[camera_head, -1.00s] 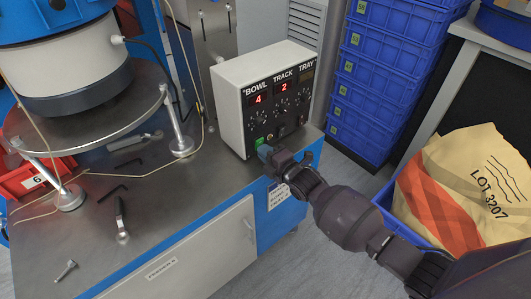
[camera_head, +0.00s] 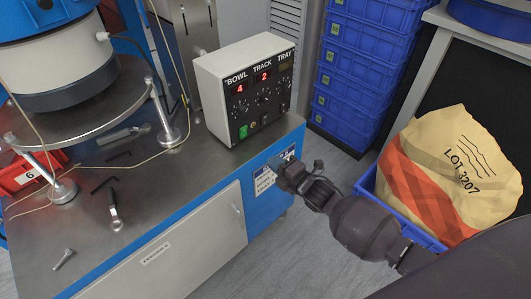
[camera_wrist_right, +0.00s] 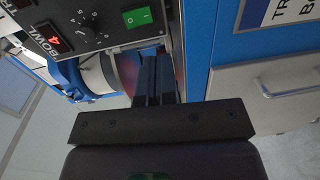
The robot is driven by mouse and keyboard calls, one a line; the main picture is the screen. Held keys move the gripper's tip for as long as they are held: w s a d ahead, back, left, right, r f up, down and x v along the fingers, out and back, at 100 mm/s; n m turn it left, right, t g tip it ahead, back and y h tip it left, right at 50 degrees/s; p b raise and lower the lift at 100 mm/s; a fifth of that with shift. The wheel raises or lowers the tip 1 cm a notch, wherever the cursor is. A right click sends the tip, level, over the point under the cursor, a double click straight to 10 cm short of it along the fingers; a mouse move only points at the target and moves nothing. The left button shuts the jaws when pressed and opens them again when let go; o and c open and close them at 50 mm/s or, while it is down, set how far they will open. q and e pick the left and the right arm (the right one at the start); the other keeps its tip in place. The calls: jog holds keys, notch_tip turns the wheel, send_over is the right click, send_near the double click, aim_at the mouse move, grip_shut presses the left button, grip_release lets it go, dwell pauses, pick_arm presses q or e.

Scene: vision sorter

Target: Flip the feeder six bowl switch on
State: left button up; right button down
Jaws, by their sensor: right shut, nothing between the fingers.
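The white control box (camera_head: 240,95) stands on the steel bench top, its dark panel labelled BOWL, TRACK and TRAY. Red digits 4 and 2 show under BOWL and TRACK. The green bowl switch (camera_head: 243,132) sits low on the panel; it also shows in the right wrist view (camera_wrist_right: 138,17), where I cannot tell which side is pressed. My right gripper (camera_head: 281,163) is shut and empty, apart from the panel, below and right of the switch. In the wrist view its closed fingers (camera_wrist_right: 155,75) point toward the box and bench. My left gripper is not in view.
A round bowl feeder (camera_head: 65,65) stands on a disc at left. Stacked blue crates (camera_head: 360,75) stand behind; a paper sack (camera_head: 450,175) sits in a blue bin at right. The bench's front edge is near my gripper.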

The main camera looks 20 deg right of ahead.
jog(key=shift+f+v, duration=0.25)
jog(key=shift+v, duration=0.9)
jog(key=s+d+m+g+h+p, duration=0.2)
jog(key=s+m+g+h+p, duration=0.2)
jog(key=s+m, duration=1.6)
jog(key=s+g+h, duration=0.1)
jog(key=s, duration=0.7)
jog(key=shift+d+m+h+p, duration=0.3)
jog(key=shift+m+h+p, duration=0.05)
jog(key=shift+m+h, duration=0.05)
